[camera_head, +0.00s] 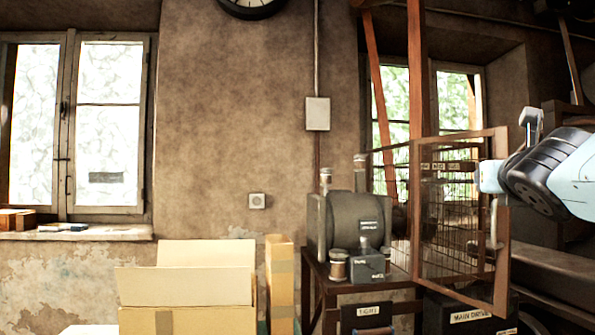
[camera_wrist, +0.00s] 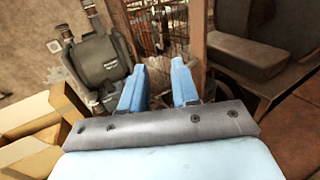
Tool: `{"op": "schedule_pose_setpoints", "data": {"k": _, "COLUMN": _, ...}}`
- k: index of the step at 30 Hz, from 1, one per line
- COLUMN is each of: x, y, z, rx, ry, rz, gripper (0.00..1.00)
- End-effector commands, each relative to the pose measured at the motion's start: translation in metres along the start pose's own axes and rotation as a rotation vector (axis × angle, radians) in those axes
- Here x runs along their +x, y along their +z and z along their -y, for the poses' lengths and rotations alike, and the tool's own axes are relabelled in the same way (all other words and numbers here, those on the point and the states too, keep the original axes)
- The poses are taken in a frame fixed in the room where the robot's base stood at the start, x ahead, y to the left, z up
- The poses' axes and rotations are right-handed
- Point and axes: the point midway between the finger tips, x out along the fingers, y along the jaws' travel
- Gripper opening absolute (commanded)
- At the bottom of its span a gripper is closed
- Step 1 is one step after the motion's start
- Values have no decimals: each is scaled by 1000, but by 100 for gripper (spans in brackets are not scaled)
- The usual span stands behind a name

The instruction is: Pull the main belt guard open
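The belt guard (camera_head: 502,275) is a brown-framed wire mesh panel right of the motor in the head view. Its right edge looks nearer to me than its left, so it stands at an angle. A pale upright handle (camera_head: 494,222) shows near its right edge. My gripper (camera_head: 484,176) is at the upper right edge of the guard, overlapping it in the view; contact cannot be told. In the wrist view my gripper's two blue fingers (camera_wrist: 158,68) are apart with nothing clearly between them. The guard's frame also shows there, just beyond the right finger (camera_wrist: 203,28).
A grey motor (camera_head: 345,225) stands on a bench left of the guard. A dark box labelled "MAIN DRIVE" (camera_head: 470,318) sits below it. Open cardboard boxes (camera_head: 185,285) are on the lower left. Dark machinery (camera_head: 550,270) fills the right side.

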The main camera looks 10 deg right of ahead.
Motion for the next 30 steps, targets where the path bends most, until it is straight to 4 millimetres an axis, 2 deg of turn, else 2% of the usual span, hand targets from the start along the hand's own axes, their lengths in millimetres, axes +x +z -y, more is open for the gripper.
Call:
{"op": "schedule_pose_setpoints", "data": {"k": 3, "x": -21, "y": 10, "z": 3, "rx": 5, "ry": 3, "rz": 12, "gripper": 30}}
{"op": "schedule_pose_setpoints", "data": {"k": 9, "x": -32, "y": 14, "z": 2, "rx": 2, "ry": 2, "rz": 6, "gripper": 30}}
{"op": "schedule_pose_setpoints", "data": {"k": 23, "x": -38, "y": 17, "z": 3, "rx": 3, "ry": -1, "rz": 3, "gripper": 30}}
{"op": "schedule_pose_setpoints", "data": {"k": 26, "x": -38, "y": 17, "z": 2, "rx": -9, "ry": 2, "rz": 6, "gripper": 20}}
{"op": "schedule_pose_setpoints", "data": {"k": 30, "x": -36, "y": 18, "z": -10, "rx": -126, "ry": 32, "rz": 34, "gripper": 7}}
